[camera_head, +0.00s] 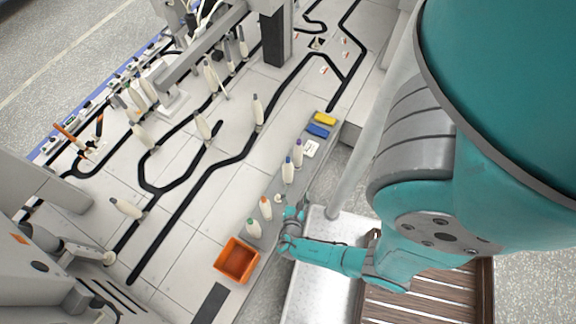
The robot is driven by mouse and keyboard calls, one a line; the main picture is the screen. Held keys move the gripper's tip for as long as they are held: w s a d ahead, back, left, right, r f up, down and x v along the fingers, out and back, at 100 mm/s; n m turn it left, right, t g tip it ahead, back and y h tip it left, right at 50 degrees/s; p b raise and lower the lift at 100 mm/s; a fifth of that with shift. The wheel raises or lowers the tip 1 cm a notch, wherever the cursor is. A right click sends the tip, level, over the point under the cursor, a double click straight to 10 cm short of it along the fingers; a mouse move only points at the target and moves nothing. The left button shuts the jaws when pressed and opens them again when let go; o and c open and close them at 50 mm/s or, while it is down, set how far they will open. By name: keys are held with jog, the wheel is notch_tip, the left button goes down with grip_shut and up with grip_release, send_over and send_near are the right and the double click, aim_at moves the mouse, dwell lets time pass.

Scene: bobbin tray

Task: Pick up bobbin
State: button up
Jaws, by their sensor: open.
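Several cream bobbins with coloured tips stand in a row on the grey strip along the table's front edge. They are a green-tipped bobbin (253,229), an orange-tipped bobbin (265,209), a blue-tipped bobbin (288,173) and a purple-tipped bobbin (298,154). My gripper (286,214) is small in this view, at the end of my teal arm, just right of the orange-tipped bobbin. It is open, and I see no bobbin in it. My own wrist partly hides its fingers. A small pale piece (279,198) shows just beyond it; I cannot tell what it is.
An orange bin (237,261) stands at the near end of the strip. Yellow (325,118) and blue (317,131) blocks lie at its far end. More bobbins (258,110) stand on the white table (190,215) with black tracks. A slatted wooden crate (425,300) is at lower right.

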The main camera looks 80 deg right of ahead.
aim_at(287, 172)
jog(key=w+r+h, duration=0.1)
jog(key=w+d+r+n+h, duration=0.1)
jog(key=w, duration=0.1)
jog(key=w+r+n, duration=0.1)
jog(key=shift+w+d+r+t+h, duration=0.1)
jog(key=shift+w+d+t+h, duration=0.2)
jog(key=shift+w+d+h, duration=0.1)
jog(key=shift+w+d, duration=0.2)
jog(key=shift+d, duration=1.6)
jog(key=shift+w+d, duration=0.2)
jog(key=shift+d, duration=1.6)
jog(key=c, duration=1.3)
